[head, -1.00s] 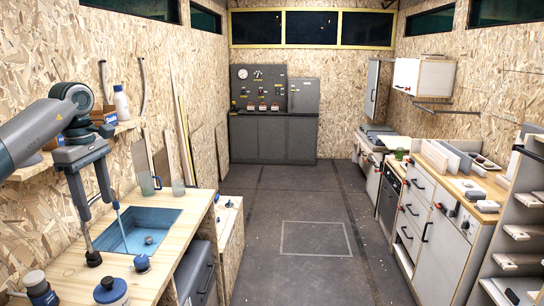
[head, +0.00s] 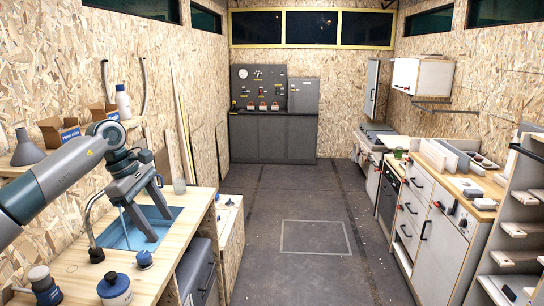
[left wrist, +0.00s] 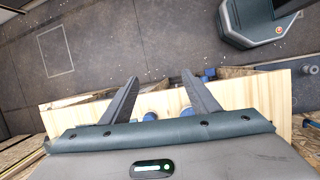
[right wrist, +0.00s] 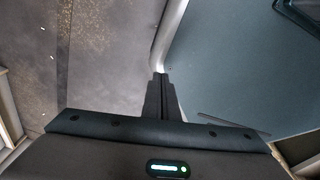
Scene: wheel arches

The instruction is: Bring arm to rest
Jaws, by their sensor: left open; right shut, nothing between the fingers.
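My left arm comes in from the left in the head view. My left gripper (head: 160,226) is open and empty, with its fingers pointing down in front of the blue sink (head: 113,240). In the left wrist view its two fingers (left wrist: 160,77) stand apart with nothing held between them, above the wooden counter. My right gripper (right wrist: 160,78) shows only in the right wrist view. Its fingers are together with nothing between them, near a smooth grey-blue surface whose identity I cannot tell.
Near the sink are a faucet (head: 90,212), a blue-lidded jar (head: 114,290) and another bottle (head: 43,287). A shelf above holds a funnel (head: 27,152), boxes (head: 58,133) and a white bottle (head: 123,103). The central floor (head: 300,205) is clear.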

